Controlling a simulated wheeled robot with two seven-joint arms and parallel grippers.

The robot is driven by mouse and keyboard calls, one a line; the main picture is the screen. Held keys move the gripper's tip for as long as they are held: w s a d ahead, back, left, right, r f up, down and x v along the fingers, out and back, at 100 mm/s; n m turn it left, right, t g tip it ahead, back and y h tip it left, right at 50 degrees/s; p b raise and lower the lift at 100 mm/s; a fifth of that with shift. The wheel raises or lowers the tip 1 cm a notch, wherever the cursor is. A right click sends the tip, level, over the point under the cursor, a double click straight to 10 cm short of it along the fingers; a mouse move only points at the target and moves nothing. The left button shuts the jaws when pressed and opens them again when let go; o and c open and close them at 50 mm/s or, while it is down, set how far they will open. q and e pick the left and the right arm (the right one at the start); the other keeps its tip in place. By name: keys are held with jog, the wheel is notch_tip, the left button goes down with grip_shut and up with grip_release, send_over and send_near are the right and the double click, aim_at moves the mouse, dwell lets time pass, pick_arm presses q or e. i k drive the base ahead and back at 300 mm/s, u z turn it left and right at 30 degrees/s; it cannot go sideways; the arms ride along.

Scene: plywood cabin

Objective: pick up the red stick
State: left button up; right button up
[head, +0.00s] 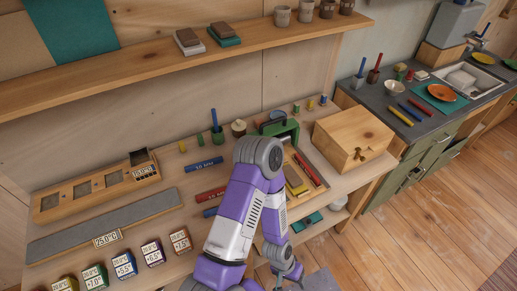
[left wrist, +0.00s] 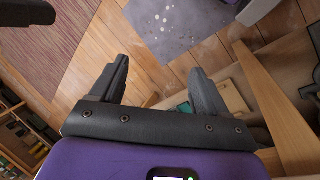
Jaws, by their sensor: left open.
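Several red sticks show in the head view. One thin red stick (head: 306,169) lies on the workbench to the right of my left arm, beside a yellow block. A thicker labelled red bar (head: 210,194) lies left of the arm. Another red stick (head: 419,106) lies on the dark counter at right. My left gripper (head: 291,271) hangs low in front of the bench, apart from all of them. No red stick shows there.
A wooden box (head: 352,138) stands right of the thin red stick, and a green object (head: 283,131) stands behind it. Blue bars and labelled small boxes (head: 152,252) cover the bench's left part. A shelf (head: 150,65) runs above. The floor (head: 450,220) at right is clear.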

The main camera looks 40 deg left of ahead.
aim_at(209, 195)
jog(key=u, duration=1.95)
